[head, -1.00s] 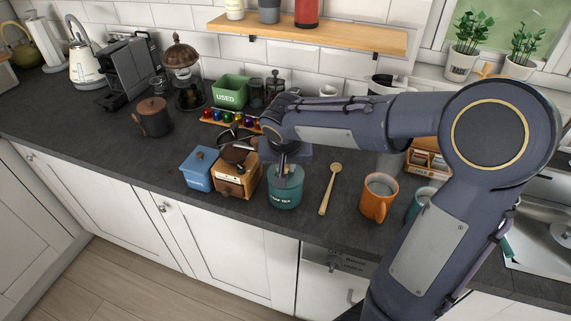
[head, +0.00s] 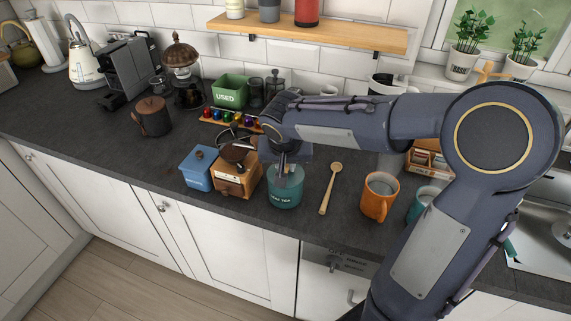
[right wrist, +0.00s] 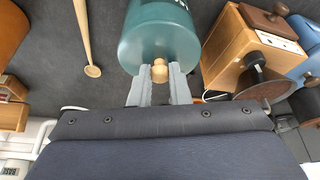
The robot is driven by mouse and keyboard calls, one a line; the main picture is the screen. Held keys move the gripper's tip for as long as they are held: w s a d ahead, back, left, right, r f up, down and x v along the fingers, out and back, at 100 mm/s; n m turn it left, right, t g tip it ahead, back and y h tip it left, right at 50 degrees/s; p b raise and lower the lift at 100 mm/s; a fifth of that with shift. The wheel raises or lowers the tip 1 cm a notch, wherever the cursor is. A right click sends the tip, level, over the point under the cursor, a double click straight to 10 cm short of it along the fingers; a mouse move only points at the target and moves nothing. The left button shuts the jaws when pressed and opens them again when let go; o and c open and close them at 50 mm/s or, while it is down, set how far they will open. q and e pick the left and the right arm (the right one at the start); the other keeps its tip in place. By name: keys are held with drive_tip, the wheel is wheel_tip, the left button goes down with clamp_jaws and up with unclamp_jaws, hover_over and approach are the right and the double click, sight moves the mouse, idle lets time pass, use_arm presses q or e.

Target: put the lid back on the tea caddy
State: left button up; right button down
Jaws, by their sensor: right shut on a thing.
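The teal tea caddy (head: 285,197) stands upright near the front edge of the worktop, with pale lettering on its side. My right gripper (head: 284,176) is directly above it, pointing down. In the right wrist view, my right gripper (right wrist: 160,78) is shut on the light wooden knob (right wrist: 160,68) of the teal lid (right wrist: 150,52). The lid is lined up with the caddy's top. I cannot tell whether it is fully seated, as the gripper and arm partly hide it. My left gripper is not in view.
A wooden coffee grinder (head: 235,181) and a blue box (head: 198,170) stand close left of the caddy. A wooden spoon (head: 328,192) lies to its right, then an orange mug (head: 379,198). A rack of coloured capsules (head: 232,119) is behind.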

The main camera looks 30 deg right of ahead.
idle(0.4)
drive_tip(key=c, duration=1.3)
unclamp_jaws()
drive_tip(key=shift+o, duration=0.6)
drive_tip(key=o, duration=0.4)
drive_tip(key=shift+r, duration=0.15)
drive_tip(key=shift+r+p, duration=2.35)
drive_tip(key=shift+r, duration=1.05)
